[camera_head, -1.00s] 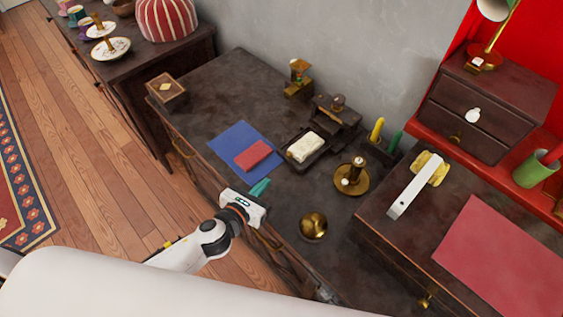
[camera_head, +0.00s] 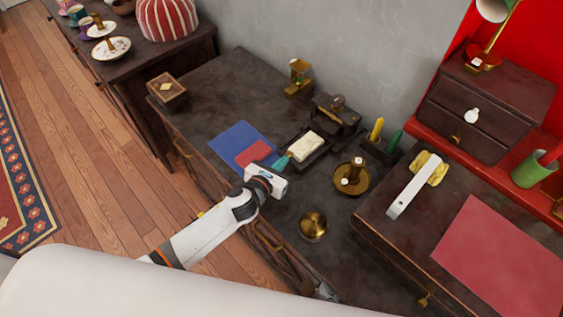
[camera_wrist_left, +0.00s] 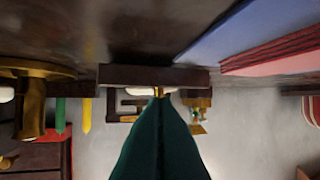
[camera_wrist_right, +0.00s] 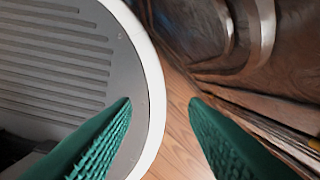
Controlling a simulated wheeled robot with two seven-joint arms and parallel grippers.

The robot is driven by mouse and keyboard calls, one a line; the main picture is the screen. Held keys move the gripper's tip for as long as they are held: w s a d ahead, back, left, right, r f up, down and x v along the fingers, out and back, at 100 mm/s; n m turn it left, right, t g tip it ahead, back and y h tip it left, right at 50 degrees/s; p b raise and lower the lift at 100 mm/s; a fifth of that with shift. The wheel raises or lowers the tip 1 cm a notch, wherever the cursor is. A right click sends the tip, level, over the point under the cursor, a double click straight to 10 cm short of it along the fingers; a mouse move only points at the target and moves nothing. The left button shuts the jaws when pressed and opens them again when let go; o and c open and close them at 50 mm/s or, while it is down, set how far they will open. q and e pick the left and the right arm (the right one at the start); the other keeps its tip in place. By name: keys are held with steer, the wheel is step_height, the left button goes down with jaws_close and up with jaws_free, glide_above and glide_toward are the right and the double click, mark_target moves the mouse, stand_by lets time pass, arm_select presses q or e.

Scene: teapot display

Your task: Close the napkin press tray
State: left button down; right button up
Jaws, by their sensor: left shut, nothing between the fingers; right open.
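The napkin press (camera_head: 337,110) is a dark stand with a knob on top, near the wall in the head view. Its dark tray (camera_head: 318,157) sticks out toward me with a folded white napkin (camera_head: 306,147) in it. My left gripper (camera_head: 282,162) is shut and empty, its green tips close to the tray's front edge. In the left wrist view the tips (camera_wrist_left: 160,96) overlap the tray's dark front (camera_wrist_left: 120,76); I cannot tell if they touch. My right gripper (camera_wrist_right: 158,101) is open and empty, away from the table over the floor.
A blue sheet (camera_head: 232,138) with a red cloth (camera_head: 252,154) lies left of the tray. A brass candle holder (camera_head: 351,181) and a brass bowl (camera_head: 313,226) stand to the right. Green and yellow candles (camera_head: 377,129) are near the press.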

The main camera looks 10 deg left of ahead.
mark_target(312, 143)
arm_select(q)
steer(key=w+d, duration=0.2)
steer(key=w, duration=0.1)
steer(key=w+d+b, duration=0.1)
steer(key=w+d, duration=0.1)
steer(key=w, duration=0.2)
steer(key=w+d+b, duration=0.1)
steer(key=w+d, duration=0.2)
steer(key=shift+w+f, duration=0.1)
steer(key=shift+w, duration=0.25)
steer(key=shift+w+r, duration=0.1)
steer(key=shift+r, duration=0.25)
steer(key=shift+d+r, duration=0.1)
